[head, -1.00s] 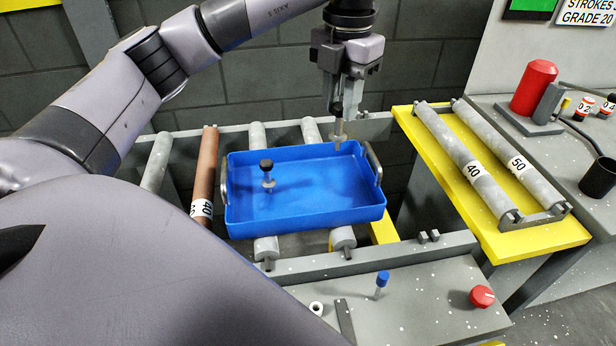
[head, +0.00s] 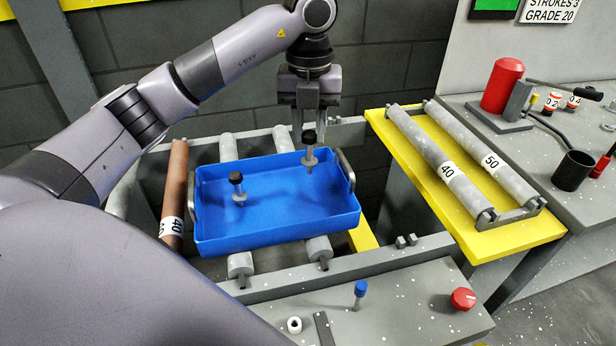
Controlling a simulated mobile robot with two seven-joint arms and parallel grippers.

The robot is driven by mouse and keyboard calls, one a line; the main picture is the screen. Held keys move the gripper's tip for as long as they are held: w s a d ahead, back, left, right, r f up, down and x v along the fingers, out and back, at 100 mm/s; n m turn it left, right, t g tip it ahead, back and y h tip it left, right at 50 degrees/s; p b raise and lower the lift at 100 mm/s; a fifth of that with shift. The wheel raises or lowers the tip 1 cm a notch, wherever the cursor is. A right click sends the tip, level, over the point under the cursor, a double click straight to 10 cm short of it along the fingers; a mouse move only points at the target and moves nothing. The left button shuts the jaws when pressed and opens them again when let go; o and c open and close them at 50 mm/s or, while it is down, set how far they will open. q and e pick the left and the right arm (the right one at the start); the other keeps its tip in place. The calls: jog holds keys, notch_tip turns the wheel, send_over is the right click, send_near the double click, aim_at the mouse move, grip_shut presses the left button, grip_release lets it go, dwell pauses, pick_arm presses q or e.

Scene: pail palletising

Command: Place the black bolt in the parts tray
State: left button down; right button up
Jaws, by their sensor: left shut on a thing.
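The blue parts tray (head: 275,232) sits on the rollers, with a grey handle at each end. One black-headed bolt (head: 238,188) stands upright in its left part. My left gripper (head: 308,132) points down over the tray's back right part and is shut on a second black bolt (head: 309,158). This bolt hangs upright, its black head at the fingertips and its grey flange and shank below. I cannot tell whether its lower end touches the tray floor. My right gripper is not in view.
A blue-topped bolt (head: 361,289), a white ring (head: 294,325) and a red knob (head: 463,299) are on the front grey bench. A yellow stand (head: 480,240) with two grey rollers is at the right. The tray's middle and front right are clear.

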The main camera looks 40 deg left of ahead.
aim_at(309, 173)
pick_arm(q)
notch_tip(309, 173, down, 10)
jog(key=shift+f, duration=0.25)
jog(key=shift+f, duration=0.1)
jog(key=c, duration=0.9)
grip_release()
jog(key=shift+o, duration=0.2)
notch_tip(309, 173, up, 12)
jog(key=shift+r, duration=0.15)
